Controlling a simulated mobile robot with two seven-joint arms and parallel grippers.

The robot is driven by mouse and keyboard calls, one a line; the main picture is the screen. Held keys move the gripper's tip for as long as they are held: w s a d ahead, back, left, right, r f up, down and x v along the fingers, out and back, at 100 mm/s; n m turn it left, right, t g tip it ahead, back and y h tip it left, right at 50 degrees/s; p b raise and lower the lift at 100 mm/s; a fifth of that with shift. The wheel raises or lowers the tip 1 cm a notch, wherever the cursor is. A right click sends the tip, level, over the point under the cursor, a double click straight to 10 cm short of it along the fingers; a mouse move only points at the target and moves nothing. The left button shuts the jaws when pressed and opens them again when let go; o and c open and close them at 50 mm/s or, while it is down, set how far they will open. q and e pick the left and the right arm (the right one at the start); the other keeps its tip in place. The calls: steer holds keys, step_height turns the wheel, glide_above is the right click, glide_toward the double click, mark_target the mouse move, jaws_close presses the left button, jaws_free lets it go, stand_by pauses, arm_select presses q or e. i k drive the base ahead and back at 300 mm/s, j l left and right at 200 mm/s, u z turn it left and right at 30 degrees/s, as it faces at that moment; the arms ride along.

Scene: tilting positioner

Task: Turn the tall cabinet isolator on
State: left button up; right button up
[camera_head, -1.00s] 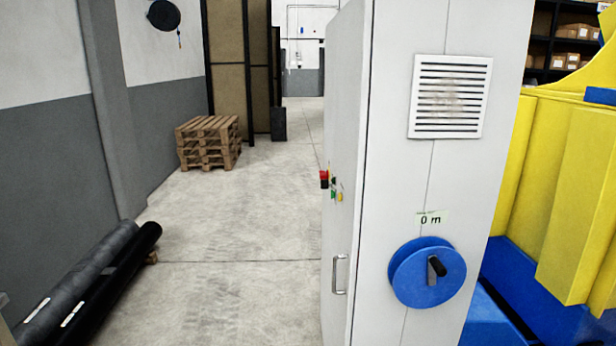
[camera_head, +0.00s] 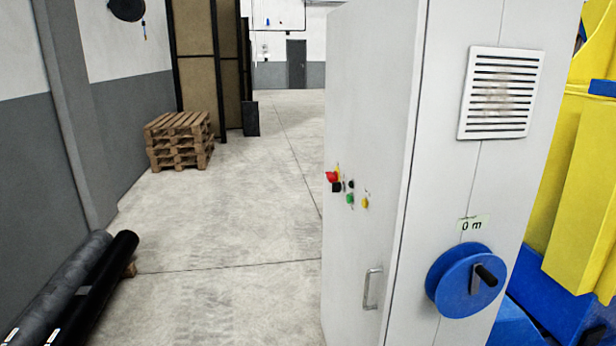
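The tall cabinet (camera_head: 372,110) is light grey and stands at centre right, its narrow left face and its vented front face both showing. On the left face are a red knob (camera_head: 331,176) with yellow behind it, a green button (camera_head: 350,199), a yellow button (camera_head: 365,202) and small black parts. A metal handle (camera_head: 373,289) is lower on that face. On the vented face is a blue disc (camera_head: 452,281) with a black crank knob. I cannot tell from here which setting the isolator is at. Neither of my grippers is in view.
Open concrete floor (camera_head: 230,230) lies left of the cabinet. Black rolls (camera_head: 75,285) lie along the left wall, and stacked wooden pallets (camera_head: 180,150) stand farther back. Yellow and blue machinery (camera_head: 585,180) is close behind the cabinet on the right.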

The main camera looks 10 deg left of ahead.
mark_target(332, 177)
steer(key=i+j+u, duration=0.1)
steer(key=i+j, duration=0.5)
steer(key=j, duration=0.25)
steer(key=i+j+u, duration=0.15)
steer(key=i+j, duration=0.5)
steer(key=j, duration=0.1)
